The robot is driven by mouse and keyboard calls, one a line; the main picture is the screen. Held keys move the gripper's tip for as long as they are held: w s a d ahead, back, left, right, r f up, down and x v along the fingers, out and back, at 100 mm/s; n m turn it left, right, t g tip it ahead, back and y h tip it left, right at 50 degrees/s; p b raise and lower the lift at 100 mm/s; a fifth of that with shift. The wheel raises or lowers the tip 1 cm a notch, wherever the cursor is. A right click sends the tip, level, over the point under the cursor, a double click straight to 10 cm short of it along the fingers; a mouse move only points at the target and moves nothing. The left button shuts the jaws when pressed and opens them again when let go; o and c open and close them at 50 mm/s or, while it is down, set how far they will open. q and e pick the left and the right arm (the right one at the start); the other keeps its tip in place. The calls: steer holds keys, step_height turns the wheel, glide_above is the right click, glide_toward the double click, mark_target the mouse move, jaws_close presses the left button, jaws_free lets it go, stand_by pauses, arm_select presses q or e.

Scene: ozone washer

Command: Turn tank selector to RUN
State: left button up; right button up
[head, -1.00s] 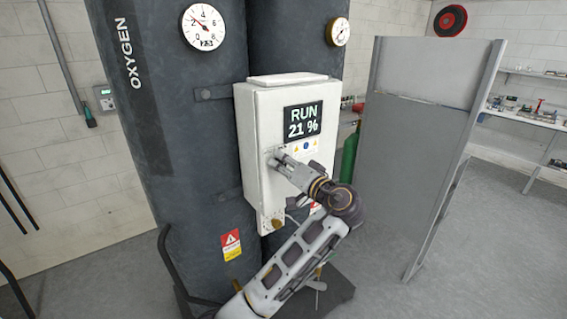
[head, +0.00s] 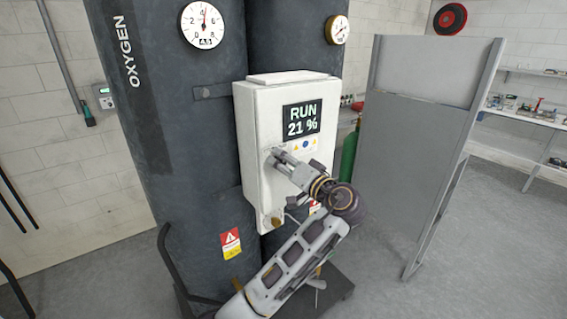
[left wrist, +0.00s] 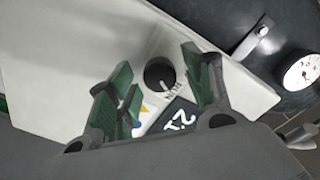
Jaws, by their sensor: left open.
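The white control box (head: 262,195) is fixed to the front of the dark tanks. Its display (head: 302,120) reads "RUN 21 %". In the left wrist view, the black round selector knob (left wrist: 159,73) sits on the box face, with the label "RUN" beside it. My left gripper (head: 277,158) is at the box front, below and left of the display. In the left wrist view my left gripper (left wrist: 160,92) is open, its green-padded fingers on either side of the knob with gaps showing. The knob is hidden by the gripper in the head view. My right gripper is not in view.
Two tall dark tanks, one marked OXYGEN (head: 150,130), stand behind the box. Open floor lies at the far right.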

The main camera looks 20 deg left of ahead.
arm_select(q)
steer(key=v, duration=0.7)
steer(key=shift+s+d, duration=0.1)
stand_by(0.4)
